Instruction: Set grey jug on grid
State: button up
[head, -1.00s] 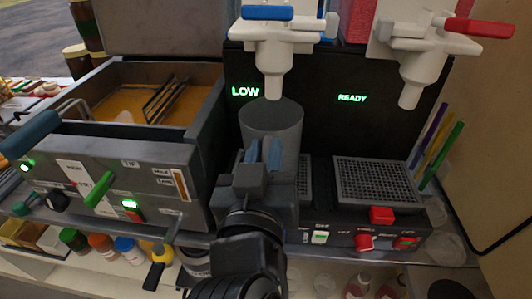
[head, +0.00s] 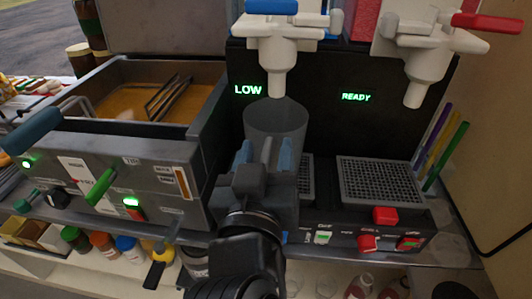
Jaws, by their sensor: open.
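The grey jug (head: 276,122) stands upright below the white tap with the blue lever (head: 282,42). Its base is hidden behind my gripper, so I cannot tell exactly how it rests on the left grid (head: 306,176), which shows only at its right side. My gripper (head: 266,154) is open in front of the jug, its blue fingertips spread apart. A pale grey upright piece, perhaps the jug's handle, shows between the fingers. A second grid (head: 382,184), bare, lies below the red-lever tap (head: 430,50).
A fryer-like tray (head: 150,100) with orange contents and a wire rack stands at left. Its lit control panel (head: 110,180) faces me. The black back panel shows "LOW" (head: 248,90) and "READY" (head: 356,97). Coloured sticks (head: 441,150) stand at right. Several bottles line the shelf below.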

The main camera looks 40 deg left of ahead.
jog(key=b+v, duration=0.2)
jog(key=v, duration=0.6)
jog(key=s+d+f+m+g+h, duration=0.1)
jog(key=d+f, duration=0.6)
jog(key=d, duration=0.3)
jog(key=s+d+f+m+h, duration=0.1)
jog(key=d+f+h, duration=0.1)
jog(key=d+f, duration=0.7)
jog(key=s+d+r+m+h, duration=0.2)
jog(key=s+d+m+h, duration=0.4)
jog(key=s+d, duration=1.1)
jog(key=d, duration=0.2)
jog(key=shift+s+d, duration=0.25)
jog(key=shift+d, duration=0.05)
jog(key=shift+r, duration=0.15)
